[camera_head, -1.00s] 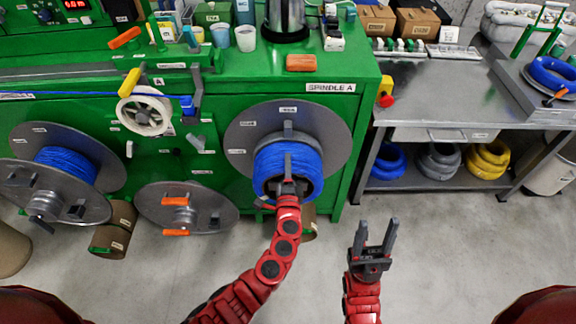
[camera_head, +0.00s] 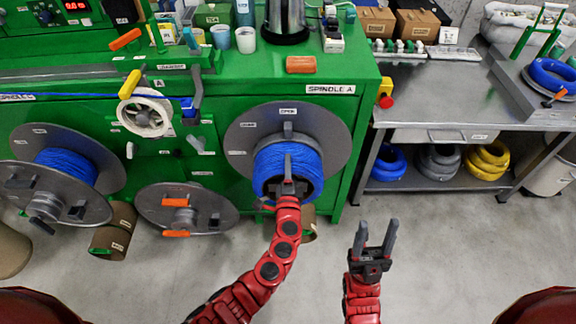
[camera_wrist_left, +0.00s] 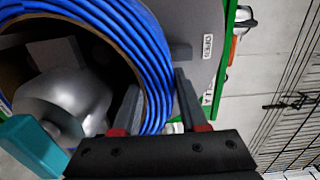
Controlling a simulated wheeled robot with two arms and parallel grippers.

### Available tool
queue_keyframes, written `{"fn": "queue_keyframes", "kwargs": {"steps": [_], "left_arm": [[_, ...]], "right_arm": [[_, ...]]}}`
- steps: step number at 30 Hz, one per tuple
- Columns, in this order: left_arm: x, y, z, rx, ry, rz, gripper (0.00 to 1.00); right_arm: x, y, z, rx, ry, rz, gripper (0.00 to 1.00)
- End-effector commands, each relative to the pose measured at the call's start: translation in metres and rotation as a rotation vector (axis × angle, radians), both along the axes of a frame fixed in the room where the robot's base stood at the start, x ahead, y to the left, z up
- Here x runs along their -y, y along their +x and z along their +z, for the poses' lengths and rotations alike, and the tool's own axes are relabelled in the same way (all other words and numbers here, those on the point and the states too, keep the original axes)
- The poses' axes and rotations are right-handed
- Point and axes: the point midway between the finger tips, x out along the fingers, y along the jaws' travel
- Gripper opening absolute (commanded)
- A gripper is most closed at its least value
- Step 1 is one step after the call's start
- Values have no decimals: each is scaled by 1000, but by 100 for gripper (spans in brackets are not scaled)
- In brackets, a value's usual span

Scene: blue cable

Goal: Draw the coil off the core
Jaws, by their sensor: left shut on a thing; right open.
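The blue cable coil (camera_head: 309,168) sits around the core in front of the large grey flange (camera_head: 238,135) at the spindle marked A. In the left wrist view the coil (camera_wrist_left: 150,45) is a ring of blue turns with a brown inner lining. The silvery rounded core (camera_wrist_left: 65,95) shows inside the ring. My left gripper (camera_head: 288,182) is shut on the coil's near rim; its fingers (camera_wrist_left: 157,85) have one inside the ring and one outside. How far the coil sits along the core is hidden. My right gripper (camera_head: 376,240) is open and empty, over bare floor.
A second blue-wound reel (camera_head: 67,168) and an empty reel (camera_head: 185,208) stand at left. A teal part (camera_wrist_left: 30,145) is close beside the core. The steel bench (camera_head: 440,95) is at right, with coils on its lower shelf. Floor in front is clear.

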Motion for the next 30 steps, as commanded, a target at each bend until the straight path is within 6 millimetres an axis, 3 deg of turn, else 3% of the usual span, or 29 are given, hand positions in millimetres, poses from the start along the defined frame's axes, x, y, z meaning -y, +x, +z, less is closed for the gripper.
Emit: {"fn": "queue_keyframes", "kwargs": {"steps": [30], "left_arm": [[0, -11, 2, 4, 1, 0, 0]], "right_arm": [[0, 0, 0, 0, 0, 0, 52]]}}
